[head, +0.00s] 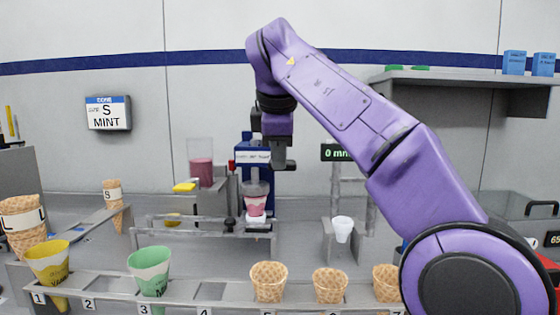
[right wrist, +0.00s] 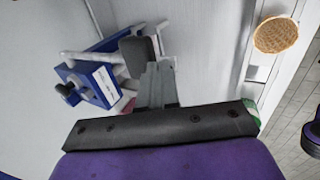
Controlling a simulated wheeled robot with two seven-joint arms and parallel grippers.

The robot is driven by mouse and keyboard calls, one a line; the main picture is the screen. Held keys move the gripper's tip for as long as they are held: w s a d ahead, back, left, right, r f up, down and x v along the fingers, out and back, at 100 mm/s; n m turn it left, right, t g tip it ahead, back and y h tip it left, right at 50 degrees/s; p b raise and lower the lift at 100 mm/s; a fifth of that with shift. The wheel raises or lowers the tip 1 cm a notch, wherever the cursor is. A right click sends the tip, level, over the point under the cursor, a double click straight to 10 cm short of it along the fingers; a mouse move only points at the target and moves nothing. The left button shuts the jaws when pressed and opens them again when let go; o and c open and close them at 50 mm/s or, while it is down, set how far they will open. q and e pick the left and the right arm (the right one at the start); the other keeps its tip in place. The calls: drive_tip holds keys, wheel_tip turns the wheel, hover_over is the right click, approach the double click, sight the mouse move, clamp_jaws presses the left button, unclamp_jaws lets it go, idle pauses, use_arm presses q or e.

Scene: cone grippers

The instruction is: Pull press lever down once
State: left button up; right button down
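The blue press (head: 246,144) with a white label stands at the back middle in the head view. A clear, pink-filled cup (head: 256,206) sits under it. The press also shows tilted in the right wrist view (right wrist: 82,82), with a pale bar along its upper side. I cannot tell which part is the lever. My right gripper (head: 283,164) hangs from the purple arm in front of the press's right side. Its grey fingers (right wrist: 155,78) are close to the press in the right wrist view; their gap and any contact are unclear. My left gripper is out of view.
A front rack (head: 205,290) holds several cones, including a yellow-sleeved one (head: 47,260) and a green-sleeved one (head: 150,268). A low rail (head: 190,220) runs before the press. A white cup (head: 342,229) stands right of it, and a pink-filled container (head: 201,170) left.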

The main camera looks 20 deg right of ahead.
drive_tip(key=p+v, duration=0.1)
drive_tip(key=v, duration=0.3)
drive_tip(key=shift+d+r+p, duration=0.1)
drive_tip(key=shift+r+p, duration=0.25)
drive_tip(key=shift+r, duration=0.1)
drive_tip(key=shift+w, duration=0.1)
drive_tip(key=shift+r, duration=0.1)
